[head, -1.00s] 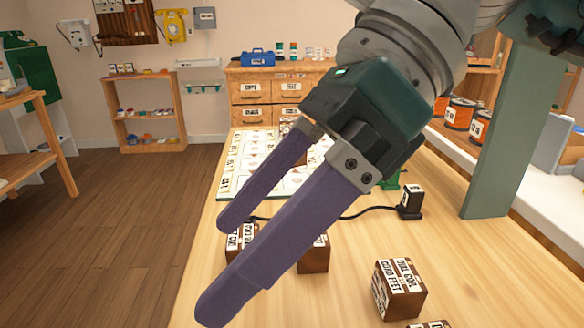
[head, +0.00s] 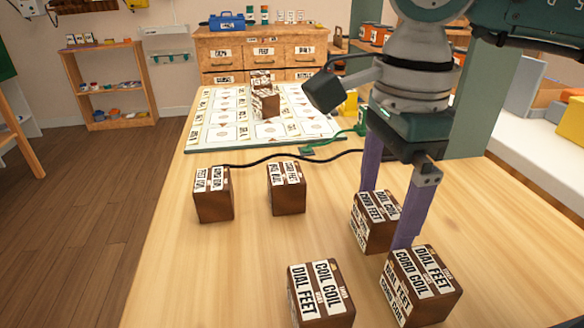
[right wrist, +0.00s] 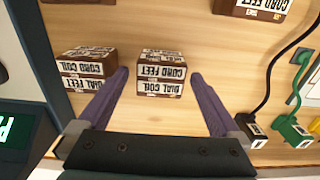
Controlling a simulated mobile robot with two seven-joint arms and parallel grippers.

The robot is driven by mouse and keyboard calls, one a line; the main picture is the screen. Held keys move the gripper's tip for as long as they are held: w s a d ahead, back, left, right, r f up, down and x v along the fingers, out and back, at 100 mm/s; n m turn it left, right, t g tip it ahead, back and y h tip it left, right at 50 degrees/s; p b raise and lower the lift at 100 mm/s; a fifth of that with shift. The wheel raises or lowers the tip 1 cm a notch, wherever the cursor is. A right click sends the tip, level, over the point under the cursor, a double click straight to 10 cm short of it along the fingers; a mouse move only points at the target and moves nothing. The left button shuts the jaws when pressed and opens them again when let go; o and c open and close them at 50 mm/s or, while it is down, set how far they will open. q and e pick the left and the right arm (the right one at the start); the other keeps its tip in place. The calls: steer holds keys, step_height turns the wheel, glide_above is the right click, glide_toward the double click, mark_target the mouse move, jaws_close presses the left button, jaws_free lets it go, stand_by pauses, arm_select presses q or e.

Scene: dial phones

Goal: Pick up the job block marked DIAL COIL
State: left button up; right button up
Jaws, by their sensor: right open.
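The block marked DIAL COIL (head: 375,224) is a brown cube with white labels, also reading CORD FEET, standing on the wooden table. My right gripper (head: 388,205) is open, its purple fingers pointing down on either side of this block. In the right wrist view the block (right wrist: 161,74) sits between the fingertips with a gap on each side. A similar block (head: 422,287) with DIAL FEET and CORD labels stands close by, nearer the front; one finger comes down by the gap between the two. My left gripper is not in view.
Other labelled blocks stand at front (head: 320,294), left (head: 213,195) and middle (head: 287,188). A printed board (head: 205,132) with stacked blocks (head: 264,96) lies behind. A black cable (head: 255,162) crosses the table.

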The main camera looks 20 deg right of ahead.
steer(key=shift+f, duration=0.7)
steer(key=c, duration=1.4)
steer(key=shift+r, duration=0.15)
steer(key=shift+c, duration=0.2)
